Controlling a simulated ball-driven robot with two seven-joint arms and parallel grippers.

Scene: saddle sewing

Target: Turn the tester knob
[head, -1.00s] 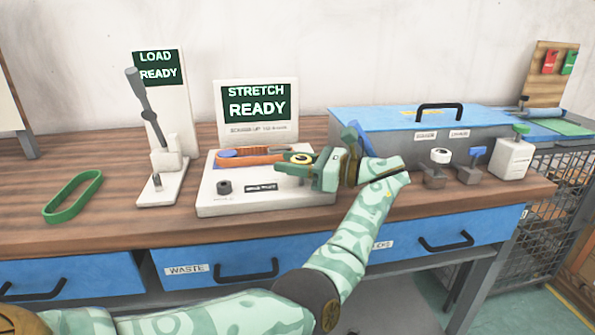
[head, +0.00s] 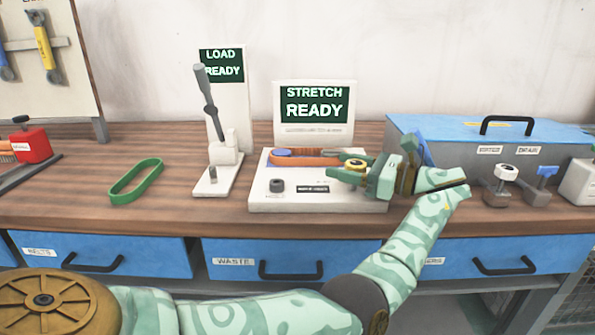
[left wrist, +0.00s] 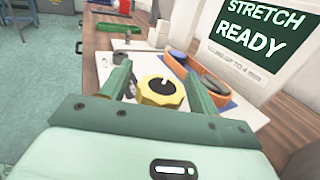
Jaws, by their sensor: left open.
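The tester is a white panel (head: 320,205) on the bench with a "STRETCH READY" screen (head: 315,105) behind it. A yellow knob (head: 355,164) with a dark centre is at its right end. In the left wrist view the yellow knob (left wrist: 161,92) shows a pale pointer mark. My left gripper (head: 352,170) comes from the right and is open, with one finger on each side of the yellow knob; whether they touch it I cannot tell. A smaller black knob (head: 277,186) is at the panel's left. My right gripper is not in view.
An orange strap loop (head: 305,157) lies on the panel's back. A load stand with a lever (head: 207,100) and a green loop (head: 136,182) are to the left. A blue-lidded box (head: 440,133) and small clamps (head: 507,185) stand to the right.

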